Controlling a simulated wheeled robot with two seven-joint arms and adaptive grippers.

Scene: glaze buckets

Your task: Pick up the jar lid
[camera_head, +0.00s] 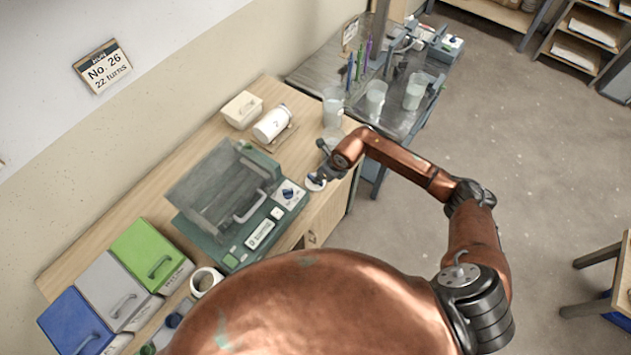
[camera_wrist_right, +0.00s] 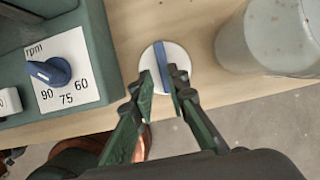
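The jar lid (camera_wrist_right: 155,58) is a white disc with a blue bar handle across its top. It lies on the wooden bench near the front edge. In the head view the lid (camera_head: 313,186) shows partly, beside the green machine, with my right gripper (camera_head: 321,176) over it. In the right wrist view, the right gripper (camera_wrist_right: 160,80) has its two fingers apart over the lid, with the blue handle close to the right finger. I cannot tell whether the fingers touch the handle. My left gripper is not in view.
A green machine with a dial (camera_wrist_right: 66,70) stands left of the lid. A cloudy glass jar (camera_wrist_right: 268,40) stands close on the right. A white canister (camera_head: 272,124) and box (camera_head: 241,110) are behind. Coloured bins (camera_head: 150,255) stand at the left.

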